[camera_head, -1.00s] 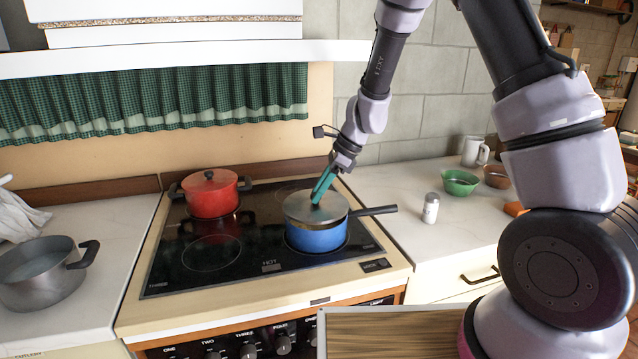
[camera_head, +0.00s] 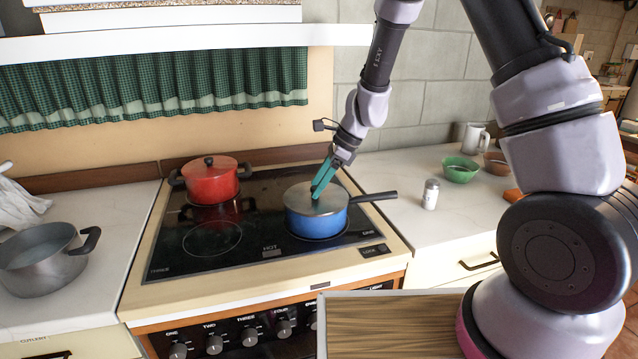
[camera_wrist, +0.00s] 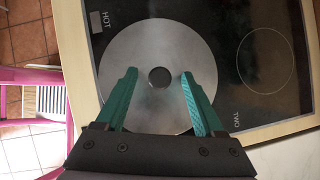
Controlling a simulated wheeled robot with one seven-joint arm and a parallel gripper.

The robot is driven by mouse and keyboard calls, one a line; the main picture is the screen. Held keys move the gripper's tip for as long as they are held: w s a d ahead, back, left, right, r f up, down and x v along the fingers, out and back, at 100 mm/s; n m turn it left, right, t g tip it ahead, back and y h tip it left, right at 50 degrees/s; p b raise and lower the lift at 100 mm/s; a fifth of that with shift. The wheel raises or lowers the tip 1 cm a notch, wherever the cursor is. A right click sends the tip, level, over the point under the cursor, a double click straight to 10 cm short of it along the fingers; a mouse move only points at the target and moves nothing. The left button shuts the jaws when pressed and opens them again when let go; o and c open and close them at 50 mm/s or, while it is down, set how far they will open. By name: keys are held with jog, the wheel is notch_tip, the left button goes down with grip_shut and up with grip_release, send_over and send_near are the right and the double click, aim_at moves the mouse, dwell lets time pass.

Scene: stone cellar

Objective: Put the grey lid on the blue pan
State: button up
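The grey lid (camera_head: 300,203) lies flat on top of the blue pan (camera_head: 318,226), which stands on the front right of the stove top. The lid covers the pan's opening, and the pan's dark handle points right. My gripper (camera_head: 318,190) is just above the lid with its teal fingers pointing down. In the wrist view my gripper (camera_wrist: 158,76) is open, with its fingers apart on either side of the lid's dark centre knob (camera_wrist: 159,77). The round lid (camera_wrist: 140,55) fills the middle of that view and hides the pan.
A red lidded pot (camera_head: 211,184) stands at the back left of the black stove top (camera_head: 165,250). A grey pot (camera_head: 40,262) is on the left counter. A salt shaker (camera_head: 430,194), a green bowl (camera_head: 460,170) and a white mug (camera_head: 473,138) stand on the right counter.

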jog(key=v, duration=1)
jog(key=shift+d+r, duration=0.15)
jog(key=shift+r, duration=0.2)
